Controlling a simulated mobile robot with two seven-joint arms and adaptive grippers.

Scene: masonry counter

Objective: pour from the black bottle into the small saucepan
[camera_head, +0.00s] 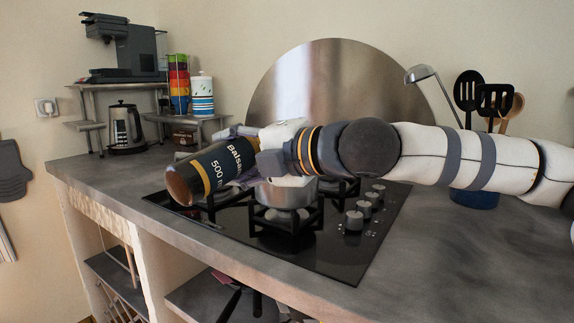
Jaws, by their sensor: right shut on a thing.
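The black bottle (215,170) has a dark label reading "Balsa..." and "500 m..." and a brownish end. It is tipped well over, with the brownish end toward the lower left. Its other end is hidden behind my right gripper (257,150), which is shut on it. The small saucepan (286,193) is metal and stands on the front burner of the hob, just below and to the right of the gripper. The gripper and wrist hide part of its top, so its inside does not show. No stream of liquid is visible. My left gripper is not in view.
The black hob (335,253) has several knobs (354,220) to the right of the pan. A round metal splash plate (300,85) stands behind. A utensil pot (474,198) is at the right, under my arm. A kettle (124,128) and coffee machine (124,50) are at the left. The front-right counter is clear.

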